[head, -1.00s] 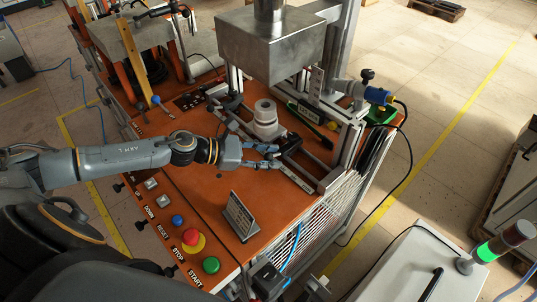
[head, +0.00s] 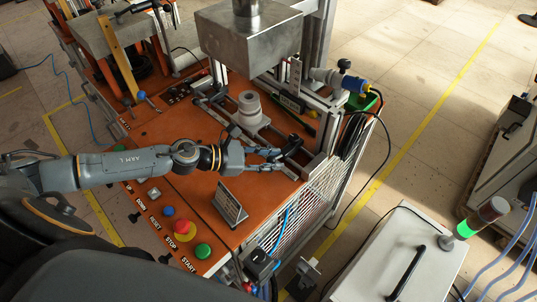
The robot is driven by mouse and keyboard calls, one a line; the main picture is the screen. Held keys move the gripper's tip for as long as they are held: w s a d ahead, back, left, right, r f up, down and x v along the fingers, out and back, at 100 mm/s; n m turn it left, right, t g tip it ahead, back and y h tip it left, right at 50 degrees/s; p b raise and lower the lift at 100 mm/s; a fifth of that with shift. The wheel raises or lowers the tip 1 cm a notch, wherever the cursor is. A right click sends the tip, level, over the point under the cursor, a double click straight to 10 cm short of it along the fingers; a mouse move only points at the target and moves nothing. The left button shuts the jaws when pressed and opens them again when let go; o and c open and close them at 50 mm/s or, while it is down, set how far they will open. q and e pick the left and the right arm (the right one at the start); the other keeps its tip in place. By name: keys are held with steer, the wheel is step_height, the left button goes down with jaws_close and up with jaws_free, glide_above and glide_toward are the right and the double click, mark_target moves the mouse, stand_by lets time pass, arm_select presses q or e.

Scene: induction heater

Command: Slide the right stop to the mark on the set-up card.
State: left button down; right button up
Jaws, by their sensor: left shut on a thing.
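The right stop (head: 292,145), a dark block, sits on the rail assembly at the right of the orange bench top. My left gripper (head: 277,159) reaches it from the left and is shut on it; its fingers hide part of the stop. A grey tilted plate with printed lines, seemingly the set-up card (head: 229,206), stands on the bench front. Its mark is too small to read. A pale stepped round workpiece (head: 250,106) stands left of and behind the stop. My right gripper is not in view.
A large metal block (head: 248,42) hangs above the workpiece. A metal upright and a blue-yellow connector (head: 352,82) stand at the back right. Push buttons, including the green start button (head: 203,250), line the bench's front left. Bare orange surface lies left of the card.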

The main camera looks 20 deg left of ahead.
arm_select(q)
steer(key=c, duration=1.3)
jaws_free()
steer(key=shift+a, duration=0.2)
steer(key=shift+o, duration=1.4)
steer(key=shift+d, duration=0.1)
steer(key=shift+s+a+r, duration=0.1)
steer(key=shift+s+a, duration=0.25)
steer(key=shift+a, duration=0.2)
steer(key=v, duration=0.8)
steer(key=shift+s+r, duration=0.15)
steer(key=shift+s, duration=0.1)
steer(key=shift+v, duration=1.1)
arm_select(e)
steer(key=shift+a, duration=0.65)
arm_select(q)
steer(key=shift+w+r, duration=0.1)
steer(key=shift+w, duration=0.05)
